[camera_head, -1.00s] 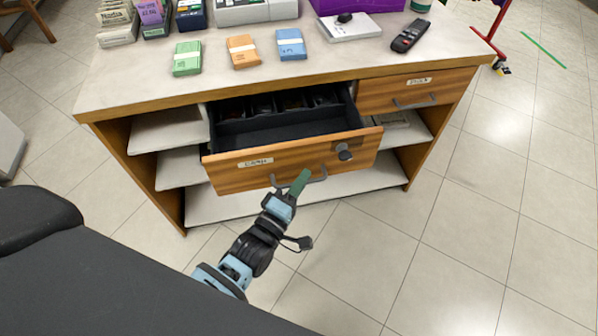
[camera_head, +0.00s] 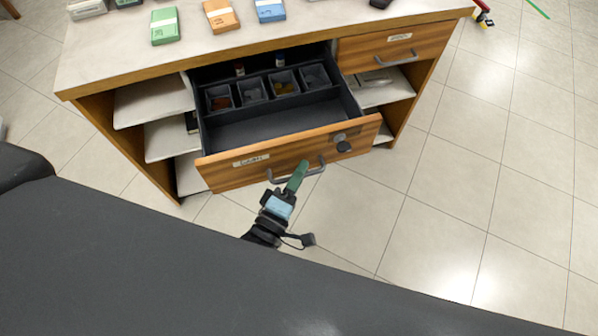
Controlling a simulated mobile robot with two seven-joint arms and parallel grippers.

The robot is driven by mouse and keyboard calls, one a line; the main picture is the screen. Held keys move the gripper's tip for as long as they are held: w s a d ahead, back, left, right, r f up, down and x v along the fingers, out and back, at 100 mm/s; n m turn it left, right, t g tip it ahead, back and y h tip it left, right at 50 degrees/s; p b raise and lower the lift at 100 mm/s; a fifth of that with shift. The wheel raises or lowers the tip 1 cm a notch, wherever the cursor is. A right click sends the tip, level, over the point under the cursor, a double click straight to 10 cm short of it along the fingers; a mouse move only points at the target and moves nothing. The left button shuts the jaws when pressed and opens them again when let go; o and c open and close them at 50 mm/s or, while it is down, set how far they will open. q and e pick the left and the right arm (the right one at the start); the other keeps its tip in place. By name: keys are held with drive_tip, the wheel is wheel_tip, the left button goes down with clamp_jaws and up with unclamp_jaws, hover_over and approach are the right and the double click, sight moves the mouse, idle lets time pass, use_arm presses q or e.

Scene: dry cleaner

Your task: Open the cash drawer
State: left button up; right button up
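The cash drawer (camera_head: 225,173) is pulled well out of the wooden counter. Its front carries a "CASH" label, a round lock (camera_head: 343,146) and a grey bar handle (camera_head: 314,170). Inside are a black tray with several coin cups (camera_head: 252,90) and an empty front section. My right gripper is not in view.
A second, closed drawer (camera_head: 408,52) is to the right. Open white shelves flank the cash drawer. Banded note bundles, green (camera_head: 164,26), orange (camera_head: 220,15) and blue (camera_head: 269,10), lie on the counter top (camera_head: 115,55).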

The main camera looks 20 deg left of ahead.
use_arm(q)
drive_tip(key=shift+s+f, duration=0.1)
drive_tip(key=shift+s, duration=0.2)
drive_tip(key=r+v, duration=0.1)
drive_tip(key=v, duration=0.6)
drive_tip(key=shift+f, duration=0.4)
drive_tip(key=shift+s+a, duration=0.1)
drive_tip(key=shift+a, duration=0.05)
